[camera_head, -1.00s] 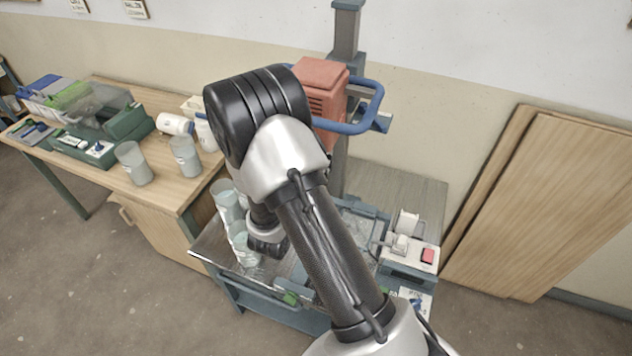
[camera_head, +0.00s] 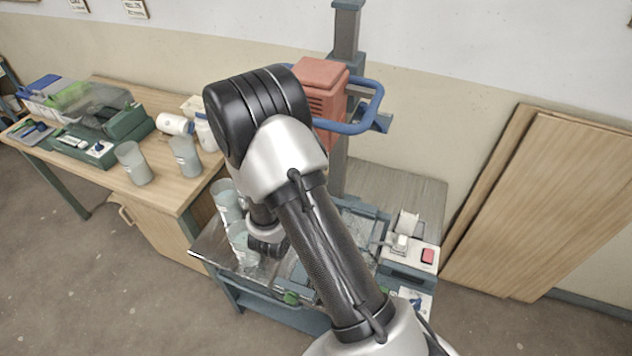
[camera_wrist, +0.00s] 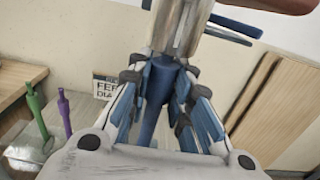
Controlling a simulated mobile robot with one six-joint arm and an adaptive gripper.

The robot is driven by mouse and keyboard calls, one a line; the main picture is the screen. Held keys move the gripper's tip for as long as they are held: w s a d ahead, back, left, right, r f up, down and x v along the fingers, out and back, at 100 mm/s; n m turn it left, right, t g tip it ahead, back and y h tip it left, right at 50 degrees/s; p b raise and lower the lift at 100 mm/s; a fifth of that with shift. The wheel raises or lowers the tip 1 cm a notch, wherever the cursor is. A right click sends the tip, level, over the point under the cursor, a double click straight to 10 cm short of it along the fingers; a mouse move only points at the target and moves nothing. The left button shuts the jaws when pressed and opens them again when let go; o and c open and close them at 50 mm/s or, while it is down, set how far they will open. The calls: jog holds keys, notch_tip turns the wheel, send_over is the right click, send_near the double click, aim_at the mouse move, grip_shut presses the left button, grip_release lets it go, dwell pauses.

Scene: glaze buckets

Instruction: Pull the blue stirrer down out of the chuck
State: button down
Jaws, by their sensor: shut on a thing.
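The blue stirrer (camera_wrist: 155,92) stands upright in the middle of the wrist view, its upper end close under the metal chuck (camera_wrist: 180,25). Whether its tip is still inside the chuck I cannot clearly tell. My gripper (camera_wrist: 162,92) is shut on the stirrer's shaft, with its fingers on both sides of it just below the chuck. In the head view my own arm hides the stirrer, the chuck and my fingertips.
A green stirrer (camera_wrist: 38,108) and a purple stirrer (camera_wrist: 65,110) stand at the left in the wrist view. The red motor housing (camera_head: 320,85) has a blue handle (camera_head: 368,112). Clear cups (camera_head: 228,200) stand left of my arm. A switch box (camera_head: 410,250) is at the right.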

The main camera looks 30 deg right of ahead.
jog(key=shift+f, duration=0.3)
jog(key=shift+f+b, duration=1.45)
jog(key=shift+b, duration=0.1)
jog(key=v, duration=1.1)
jog(key=shift+b, duration=0.4)
dwell(0.4)
